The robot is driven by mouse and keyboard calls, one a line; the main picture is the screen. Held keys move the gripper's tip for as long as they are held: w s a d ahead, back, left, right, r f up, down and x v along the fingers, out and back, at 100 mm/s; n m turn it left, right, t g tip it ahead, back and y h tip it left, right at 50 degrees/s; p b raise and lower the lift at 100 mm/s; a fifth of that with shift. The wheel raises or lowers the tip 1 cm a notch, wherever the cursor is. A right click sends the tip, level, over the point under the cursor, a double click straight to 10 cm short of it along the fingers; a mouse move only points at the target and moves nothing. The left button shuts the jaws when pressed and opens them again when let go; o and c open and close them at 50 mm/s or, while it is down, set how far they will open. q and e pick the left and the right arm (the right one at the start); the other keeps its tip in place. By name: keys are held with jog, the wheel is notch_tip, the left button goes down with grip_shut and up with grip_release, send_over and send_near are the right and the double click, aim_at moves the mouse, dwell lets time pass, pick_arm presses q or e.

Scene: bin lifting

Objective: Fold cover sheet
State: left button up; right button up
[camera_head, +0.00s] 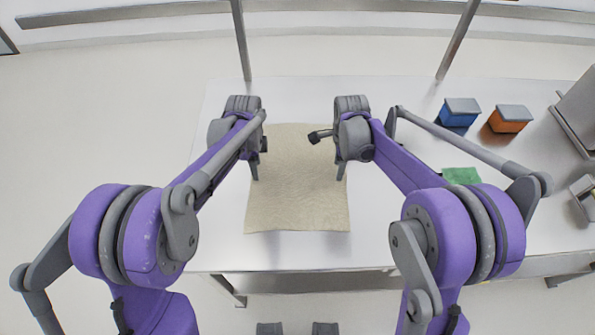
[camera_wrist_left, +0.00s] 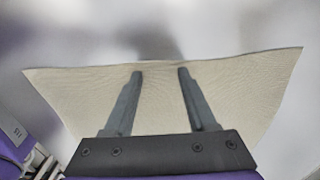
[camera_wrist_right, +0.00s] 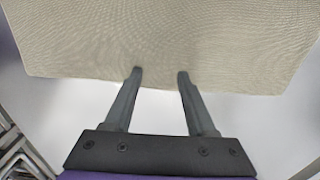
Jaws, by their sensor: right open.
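The beige cover sheet (camera_head: 300,200) lies spread out on the white table, its surface slightly wrinkled. My left gripper (camera_head: 255,174) is at the sheet's left edge in the head view. In the left wrist view its fingers (camera_wrist_left: 160,72) are apart and empty, with the tips near one edge of the sheet (camera_wrist_left: 235,90). My right gripper (camera_head: 341,174) is over the sheet's right edge. In the right wrist view its fingers (camera_wrist_right: 159,75) are apart, with the tips over the sheet's edge (camera_wrist_right: 160,35). Whether the tips touch the cloth cannot be told.
The white table (camera_head: 300,255) is bare around the sheet. At its right stand a blue box (camera_head: 457,118) and an orange box (camera_head: 507,122) with grey lids. A green cloth-like item (camera_head: 461,174) lies near my right arm. A grey metal object (camera_head: 580,115) stands at the far right.

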pick_arm(q)
jog(key=shift+s, duration=0.1)
jog(key=shift+c, duration=0.5)
pick_arm(e)
jog(key=shift+s, duration=0.1)
jog(key=shift+c, duration=0.5)
pick_arm(q)
grip_shut()
pick_arm(e)
grip_shut()
